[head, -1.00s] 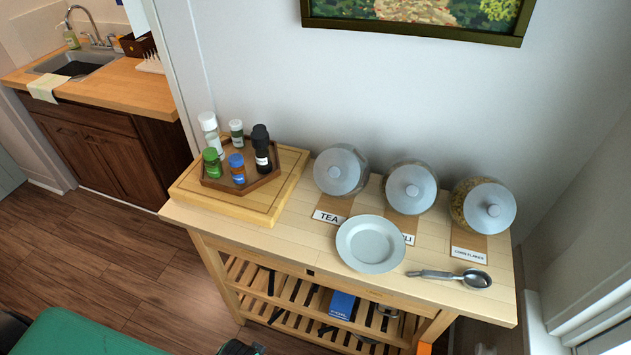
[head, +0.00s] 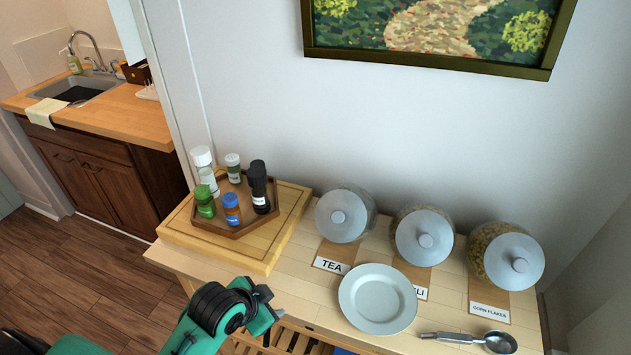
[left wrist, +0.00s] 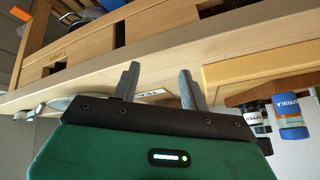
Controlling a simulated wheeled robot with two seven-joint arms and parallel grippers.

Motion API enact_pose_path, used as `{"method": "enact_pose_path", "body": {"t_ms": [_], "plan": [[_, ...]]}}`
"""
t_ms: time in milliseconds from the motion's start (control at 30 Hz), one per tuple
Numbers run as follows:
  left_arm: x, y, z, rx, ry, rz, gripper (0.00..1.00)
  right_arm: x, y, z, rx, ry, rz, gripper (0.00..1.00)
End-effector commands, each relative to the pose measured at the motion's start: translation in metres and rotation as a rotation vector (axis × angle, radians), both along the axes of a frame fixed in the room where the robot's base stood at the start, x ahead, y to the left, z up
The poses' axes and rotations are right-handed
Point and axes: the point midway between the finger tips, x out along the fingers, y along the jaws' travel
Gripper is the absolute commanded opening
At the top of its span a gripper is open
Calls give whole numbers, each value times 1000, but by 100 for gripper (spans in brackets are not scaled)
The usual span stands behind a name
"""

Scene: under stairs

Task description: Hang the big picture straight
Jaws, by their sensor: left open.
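The big picture (head: 430,38), a garden scene in a dark frame, hangs on the white wall at the top of the head view. Its upper part is cut off. Its lower edge slopes down to the right in the view, and I cannot tell how much of this is camera angle. My left gripper (head: 270,303) is open and empty at the front edge of the wooden cart, well below the picture. In the left wrist view its two fingers (left wrist: 159,88) stand apart near the cart's edge. My right gripper is not in view.
The cart top (head: 300,290) stands below the picture. It bears a board with a bottle tray (head: 270,228), several lidded jars, labels, a plate (head: 378,298) and a spoon (head: 470,338). A sink counter (head: 125,118) is at the left. The wall between jars and picture is clear.

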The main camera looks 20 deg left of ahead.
Motion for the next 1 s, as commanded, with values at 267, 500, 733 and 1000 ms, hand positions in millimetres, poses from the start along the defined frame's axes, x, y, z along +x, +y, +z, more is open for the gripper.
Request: {"method": "enact_pose_path", "body": {"t_ms": [267,500,733,1000], "plan": [[113,12,87,153,-358,-321,45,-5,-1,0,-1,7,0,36],[192,31,200,354,-694,-540,45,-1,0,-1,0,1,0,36],[235,58,322,581,-993,-658,45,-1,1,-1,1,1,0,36],[246,76,400,733,-1163,-691,45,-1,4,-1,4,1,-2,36]]}}
